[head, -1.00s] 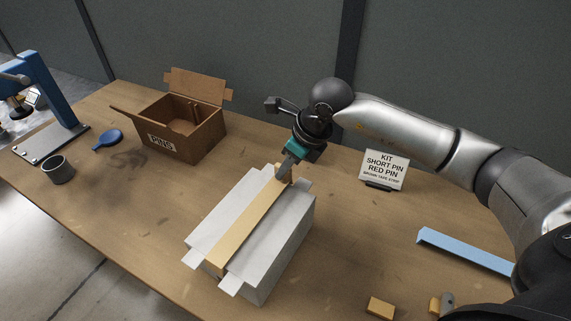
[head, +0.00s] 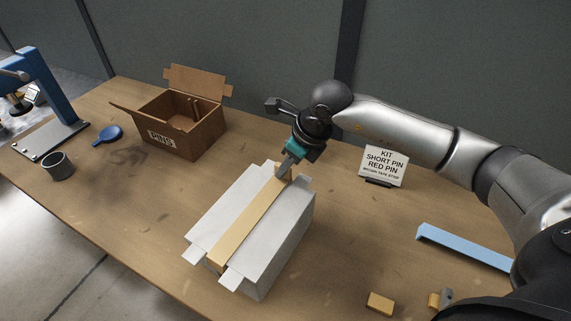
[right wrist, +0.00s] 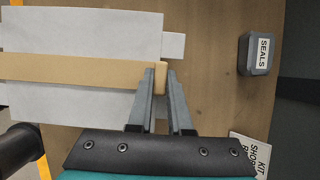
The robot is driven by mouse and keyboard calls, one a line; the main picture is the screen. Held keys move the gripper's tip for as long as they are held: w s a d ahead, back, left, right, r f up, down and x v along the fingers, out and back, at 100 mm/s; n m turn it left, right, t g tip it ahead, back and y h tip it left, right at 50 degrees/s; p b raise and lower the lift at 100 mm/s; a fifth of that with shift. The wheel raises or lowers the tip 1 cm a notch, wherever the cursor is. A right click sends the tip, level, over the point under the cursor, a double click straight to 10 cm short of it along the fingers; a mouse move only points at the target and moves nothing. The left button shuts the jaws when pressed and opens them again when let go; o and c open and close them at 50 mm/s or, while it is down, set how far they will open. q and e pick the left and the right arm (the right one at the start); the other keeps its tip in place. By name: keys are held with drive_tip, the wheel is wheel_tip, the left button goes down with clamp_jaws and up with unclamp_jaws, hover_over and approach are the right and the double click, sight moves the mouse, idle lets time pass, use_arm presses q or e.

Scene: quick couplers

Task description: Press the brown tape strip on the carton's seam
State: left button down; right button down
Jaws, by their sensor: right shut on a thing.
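The white carton (head: 283,237) stands on the table with its top flaps closed. The brown tape strip (head: 246,225) runs lengthwise over the middle of its top, covering the seam, and its near end bends down over the edge. My right gripper (head: 284,174) is at the carton's far end, shut on the strip's end. In the right wrist view the strip (right wrist: 75,68) reaches the fingers (right wrist: 164,92), and its end sits between the fingertips. Whether the strip lies flat at that end is unclear. My left gripper is not in view.
An open brown PINS box (head: 178,135), a blue paddle-like piece (head: 108,135) and a grey cup (head: 59,167) are at left. A kit sign (head: 384,166), blue bar (head: 465,247) and tan block (head: 380,304) are at right. A dark SEALS container (right wrist: 257,53) stands beyond the carton.

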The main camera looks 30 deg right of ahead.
drive_tip(key=c, duration=0.8)
unclamp_jaws()
drive_tip(key=shift+f, duration=0.1)
drive_tip(key=shift+o, duration=0.2)
drive_tip(key=v, duration=1.5)
drive_tip(key=shift+s, duration=0.1)
